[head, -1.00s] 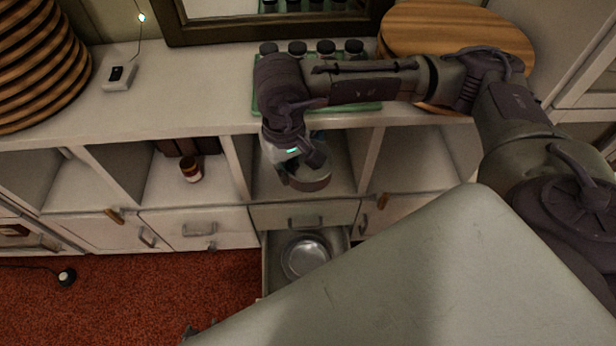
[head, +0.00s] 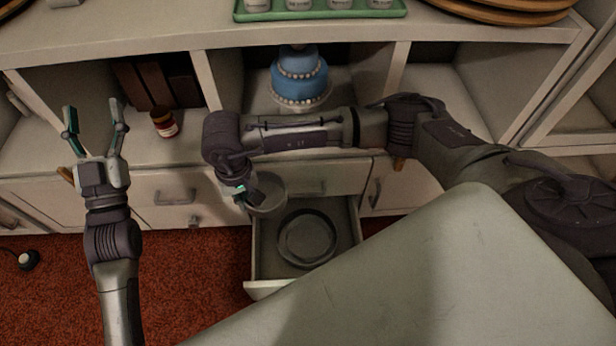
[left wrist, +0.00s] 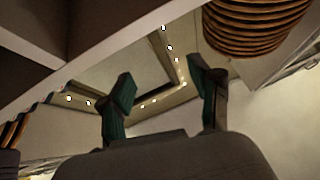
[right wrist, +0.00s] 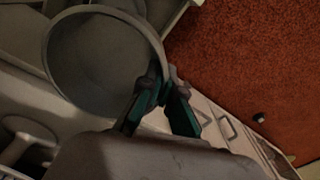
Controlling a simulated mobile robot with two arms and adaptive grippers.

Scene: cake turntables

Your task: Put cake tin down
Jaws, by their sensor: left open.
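A round grey cake tin (head: 268,196) is at the rim between the fingers of my right gripper (head: 247,194). The tin is held by its side near the back left of the open drawer (head: 273,291). In the right wrist view the tin (right wrist: 100,62) shows its open inside, and the right gripper (right wrist: 165,84) is closed on its wall. A second round tin or ring (head: 307,238) lies on the drawer floor. My left gripper (head: 93,116) is open and empty, in front of the cabinet at the left. It also shows open in the left wrist view (left wrist: 163,88).
A blue tiered cake (head: 299,78) stands in the middle cubby above the drawer. A small red jar (head: 164,123) stands in the cubby to the left. A green tray (head: 320,14) with several jars is on the counter. Red carpet (head: 185,270) is clear in front.

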